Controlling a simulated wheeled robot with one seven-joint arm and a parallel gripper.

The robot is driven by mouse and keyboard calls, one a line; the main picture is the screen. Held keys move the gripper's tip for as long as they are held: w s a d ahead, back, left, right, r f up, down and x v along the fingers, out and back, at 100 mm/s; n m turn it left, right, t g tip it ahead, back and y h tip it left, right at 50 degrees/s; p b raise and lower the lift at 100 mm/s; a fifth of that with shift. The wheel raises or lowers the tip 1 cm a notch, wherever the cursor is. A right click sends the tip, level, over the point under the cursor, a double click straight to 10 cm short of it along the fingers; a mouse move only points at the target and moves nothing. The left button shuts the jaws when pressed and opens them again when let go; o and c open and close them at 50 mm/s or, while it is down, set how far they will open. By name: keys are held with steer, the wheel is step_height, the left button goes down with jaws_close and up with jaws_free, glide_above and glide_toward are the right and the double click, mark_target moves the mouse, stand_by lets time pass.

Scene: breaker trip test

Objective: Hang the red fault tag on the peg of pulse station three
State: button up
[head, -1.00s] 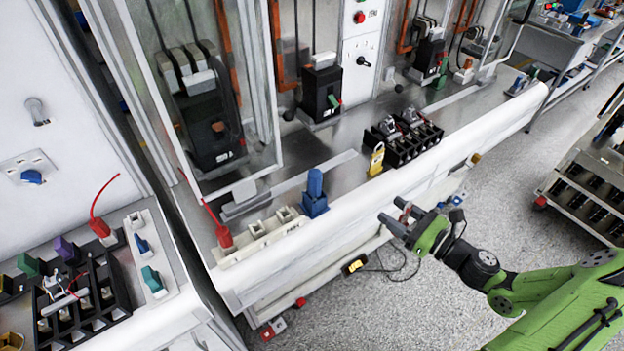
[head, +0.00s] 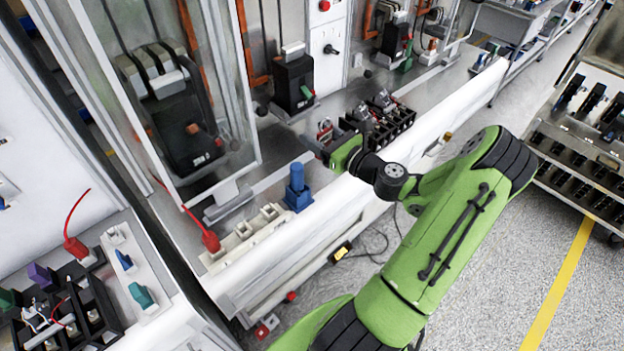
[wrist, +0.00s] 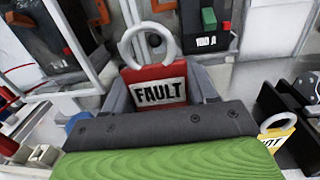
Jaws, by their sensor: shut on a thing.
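The red fault tag (wrist: 160,88) is a red block with a white "FAULT" label and a pale open ring on top. It stands upright between the grey fingers of my gripper (wrist: 163,85) in the wrist view, its label facing the camera. In the head view my gripper (head: 322,143) is over the bench, left of the black fuse holder row and in front of the middle breaker; the tag is too small there to make out well. I cannot tell which place is pulse station three, and I cannot make out its peg.
A black breaker marked "100 A" (wrist: 205,25) stands behind the tag. A yellow tag (wrist: 283,140) is at the lower right of the wrist view. The blue post (head: 298,188) and black fuse holders (head: 385,125) flank my gripper on the bench.

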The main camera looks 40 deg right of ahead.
step_height(320, 180, down, 10)
steer(key=shift+r+b, duration=0.15)
steer(key=shift+b, duration=0.65)
steer(key=o, duration=1)
steer(key=shift+f, duration=0.2)
steer(key=shift+f+b, duration=0.1)
steer(key=shift+b, duration=0.5)
steer(key=s, duration=0.5)
steer(key=s+d, duration=0.1)
steer(key=s, duration=0.9)
steer(key=shift+s+d+p, duration=0.2)
steer(key=shift+s+p, duration=0.1)
steer(key=shift+p, duration=0.05)
